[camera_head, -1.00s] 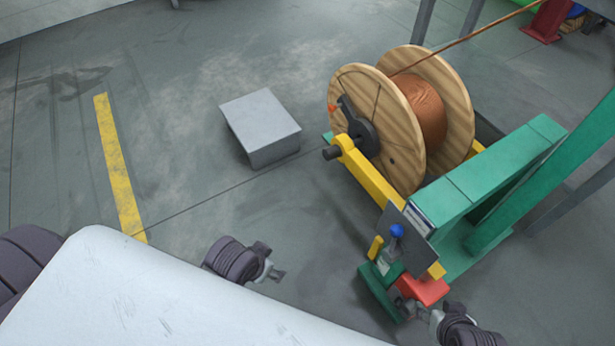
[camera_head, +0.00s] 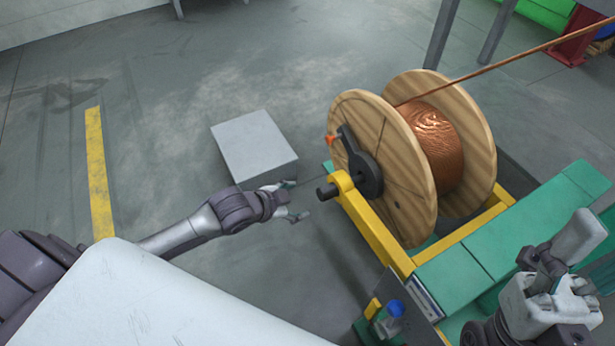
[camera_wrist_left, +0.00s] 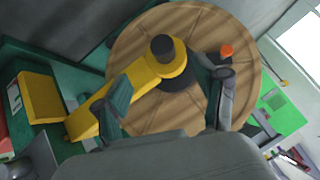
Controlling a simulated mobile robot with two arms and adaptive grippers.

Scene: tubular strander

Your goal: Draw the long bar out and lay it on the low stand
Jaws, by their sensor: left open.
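The long bar (camera_head: 327,192) shows as a dark round end sticking out of the near side of the wooden cable reel (camera_head: 385,180), above the yellow arm (camera_head: 372,222). The rest of it is hidden in the reel. The low stand (camera_head: 254,143) is a grey block on the floor, left of the reel. My left gripper (camera_head: 298,200) is open and empty, just left of the bar end and apart from it. In the left wrist view the bar end (camera_wrist_left: 161,46) lies ahead, between the lines of the open fingers. My right gripper (camera_head: 572,255) is over the green frame; its jaws are unclear.
The reel carries copper wire (camera_head: 434,140), with a strand running to the upper right. A dark lever with an orange tip (camera_head: 358,160) sits on the reel's near face. A green frame (camera_head: 480,258) stands at right. Floor left of the low stand is clear, with a yellow line (camera_head: 98,175).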

